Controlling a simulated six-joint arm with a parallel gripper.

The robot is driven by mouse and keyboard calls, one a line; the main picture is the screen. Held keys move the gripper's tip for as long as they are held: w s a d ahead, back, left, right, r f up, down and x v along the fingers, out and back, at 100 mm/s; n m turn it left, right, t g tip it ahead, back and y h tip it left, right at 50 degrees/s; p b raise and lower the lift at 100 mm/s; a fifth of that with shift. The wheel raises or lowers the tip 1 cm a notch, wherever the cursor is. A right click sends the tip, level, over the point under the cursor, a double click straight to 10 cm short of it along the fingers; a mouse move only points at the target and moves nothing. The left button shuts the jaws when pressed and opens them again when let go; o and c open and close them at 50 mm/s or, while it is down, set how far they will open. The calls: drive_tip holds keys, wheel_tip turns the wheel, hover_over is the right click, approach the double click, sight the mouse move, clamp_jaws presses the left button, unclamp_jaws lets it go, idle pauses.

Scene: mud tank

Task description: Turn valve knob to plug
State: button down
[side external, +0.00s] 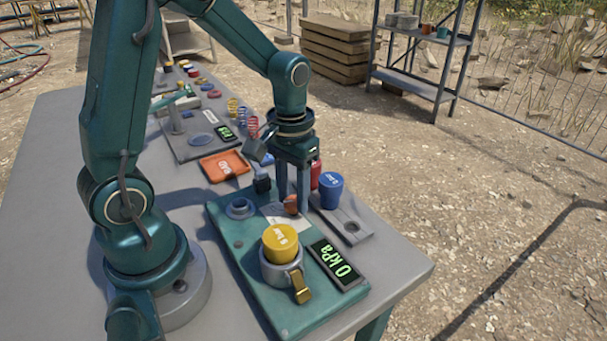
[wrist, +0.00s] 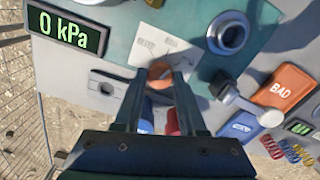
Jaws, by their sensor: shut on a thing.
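The orange valve knob (side external: 291,204) sits on the green plate (side external: 225,222), beside a pale label card (side external: 284,222). My gripper (side external: 294,208) points down and is shut on the knob. In the wrist view the knob (wrist: 160,71) shows between the two fingertips (wrist: 160,75). The card (wrist: 148,42) lies behind it there, with faint lettering I cannot read for certain. The knob's pointing direction is partly hidden by the fingers.
A yellow plug (side external: 280,243) sits in a metal ring with a brass clamp (side external: 300,287). The display (side external: 337,262) reads 0 kPa. Blue (side external: 331,190) and red (side external: 315,174) plugs stand close behind my gripper. An orange BAD tray (side external: 224,166) lies farther back.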

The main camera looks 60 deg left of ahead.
sight(293, 201)
drive_tip(key=m, duration=0.5)
drive_tip(key=shift+m, duration=0.3)
idle(0.4)
drive_tip(key=shift+c, duration=2.4)
unclamp_jaws()
drive_tip(key=shift+r, duration=2.6)
